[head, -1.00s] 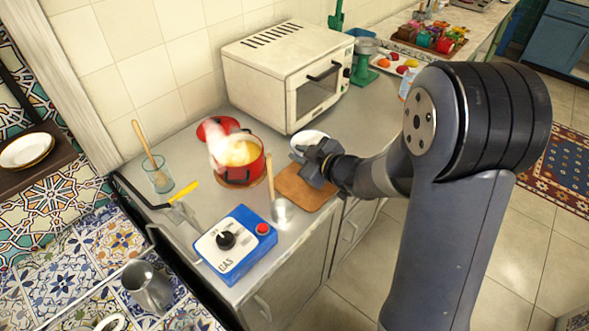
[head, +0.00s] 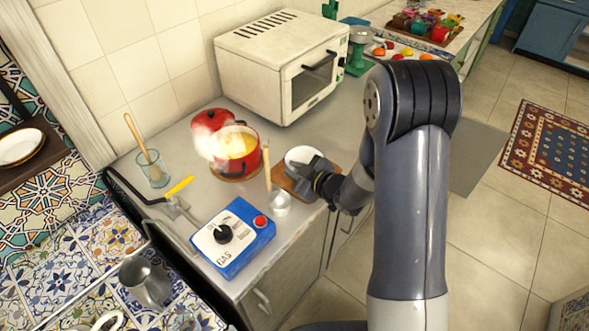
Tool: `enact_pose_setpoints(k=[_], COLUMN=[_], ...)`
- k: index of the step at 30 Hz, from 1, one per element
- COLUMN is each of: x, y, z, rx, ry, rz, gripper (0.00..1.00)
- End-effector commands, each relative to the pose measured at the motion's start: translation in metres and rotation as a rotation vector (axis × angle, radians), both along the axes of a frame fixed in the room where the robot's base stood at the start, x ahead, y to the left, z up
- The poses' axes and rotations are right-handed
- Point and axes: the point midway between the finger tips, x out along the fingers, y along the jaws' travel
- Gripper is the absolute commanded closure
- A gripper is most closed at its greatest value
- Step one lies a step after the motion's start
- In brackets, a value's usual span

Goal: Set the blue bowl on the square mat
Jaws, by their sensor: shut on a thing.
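A small bowl (head: 300,154) shows its pale inside in the head view; its outer side, and so any blue, is mostly hidden. My gripper (head: 303,171) is shut on the near side of the bowl. The brown square mat (head: 283,183) lies on the counter near its front edge, partly covered by my gripper and the bowl. The bowl looks level and is over the mat's far part. I cannot tell whether it touches the mat.
A steaming red pot (head: 233,152) stands left of the mat. A white oven (head: 284,66) stands behind.

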Motion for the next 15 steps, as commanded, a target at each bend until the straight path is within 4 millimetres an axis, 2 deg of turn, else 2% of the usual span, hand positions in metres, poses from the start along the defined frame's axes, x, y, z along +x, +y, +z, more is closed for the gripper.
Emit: enact_pose_setpoints(k=[5,6,13,15], x=[0.0003,0.0002,0.0001,0.0001], y=[0.0000,-0.0001,-0.0001,-0.0001], z=[0.0002,-0.0002,0.0001,0.0001], rx=[0.000,-0.001,0.000,0.000], ry=[-0.001,0.001,0.001,0.001], rz=[-0.001,0.000,-0.001,-0.001], gripper=[1.00,0.82,0.64,0.63])
